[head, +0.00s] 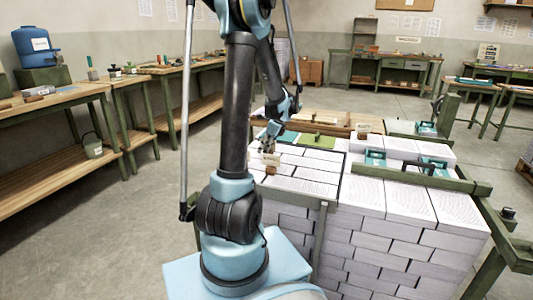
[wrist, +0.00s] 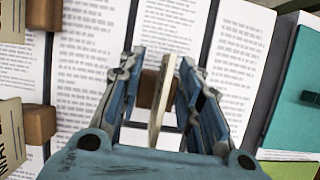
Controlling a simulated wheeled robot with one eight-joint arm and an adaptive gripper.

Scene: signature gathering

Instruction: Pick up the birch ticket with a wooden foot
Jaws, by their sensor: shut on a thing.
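A thin pale birch ticket (wrist: 160,100) stands between my finger pads in the wrist view, seen almost edge-on. Its brown wooden foot (wrist: 148,88) shows behind it, over printed sheets (wrist: 92,75). My gripper (wrist: 158,85) is shut on this ticket. In the head view my gripper (head: 269,146) is low over the paper-covered stack, with the pale ticket (head: 271,158) beneath it. I cannot tell whether the foot touches the sheets. The ticket's printed face is hidden in the wrist view.
Other lettered tickets (wrist: 10,130) with wooden feet (wrist: 40,124) stand close on the left in the wrist view. A teal folder (wrist: 300,85) lies to the right. In the head view, green rails (head: 415,178) edge the stack (head: 365,230), and teal-handled items (head: 375,157) sit on it.

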